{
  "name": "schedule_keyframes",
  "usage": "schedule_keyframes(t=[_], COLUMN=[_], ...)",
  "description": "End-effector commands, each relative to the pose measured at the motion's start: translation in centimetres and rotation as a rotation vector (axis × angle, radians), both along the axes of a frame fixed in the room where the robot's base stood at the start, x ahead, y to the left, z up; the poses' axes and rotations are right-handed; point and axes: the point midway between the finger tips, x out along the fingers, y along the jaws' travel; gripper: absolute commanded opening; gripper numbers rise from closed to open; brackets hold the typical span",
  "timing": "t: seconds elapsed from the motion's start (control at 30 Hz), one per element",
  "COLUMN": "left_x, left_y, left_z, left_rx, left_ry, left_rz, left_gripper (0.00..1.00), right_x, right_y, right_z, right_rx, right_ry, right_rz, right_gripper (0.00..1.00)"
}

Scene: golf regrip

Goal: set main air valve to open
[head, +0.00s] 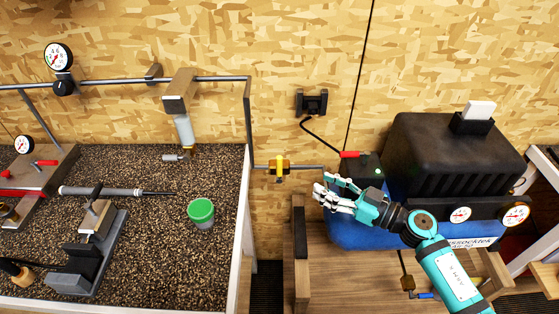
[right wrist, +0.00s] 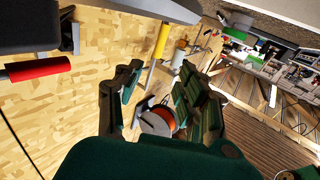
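A valve with a yellow handle (head: 279,168) sits on the thin horizontal pipe between the workbench and the compressor; I take it for the main air valve. Its handle looks crosswise to the pipe. A yellow handle also shows in the right wrist view (right wrist: 162,41), beyond the fingers. My right gripper (head: 320,190) is to the right of the valve and slightly lower in the head view, apart from it. Its fingers (right wrist: 160,80) are spread with nothing between them. My left gripper is in neither view.
A black and blue compressor (head: 450,150) with gauges stands behind my right arm. A red grip (head: 349,154) juts out near its left side, and also shows in the right wrist view (right wrist: 38,68). The workbench (head: 150,240) at left holds a green-topped cup (head: 201,212) and a clamped club grip (head: 110,191).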

Motion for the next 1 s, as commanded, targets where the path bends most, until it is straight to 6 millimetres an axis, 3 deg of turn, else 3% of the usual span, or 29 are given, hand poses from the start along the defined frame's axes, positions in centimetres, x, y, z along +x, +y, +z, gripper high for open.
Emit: schedule_keyframes(t=[0.3, 0.53, 0.73, 1.0], left_x=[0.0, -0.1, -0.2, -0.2], left_y=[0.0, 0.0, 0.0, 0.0], left_z=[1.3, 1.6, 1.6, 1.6], left_rx=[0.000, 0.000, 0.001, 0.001], left_ry=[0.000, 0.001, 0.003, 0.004], left_rz=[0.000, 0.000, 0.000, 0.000], left_gripper=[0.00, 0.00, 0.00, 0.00], right_x=[4.1, 6.4, 7.6, 7.7], right_y=[6.0, 9.6, 11.2, 11.5], right_z=[0.3, 0.2, 0.1, 0.0], right_rx=[0.006, 0.004, 0.003, 0.001], right_ry=[0.000, -0.001, -0.001, 0.000], right_rz=[-0.001, -0.001, -0.003, -0.002], right_gripper=[0.39, 0.39, 0.39, 0.39])
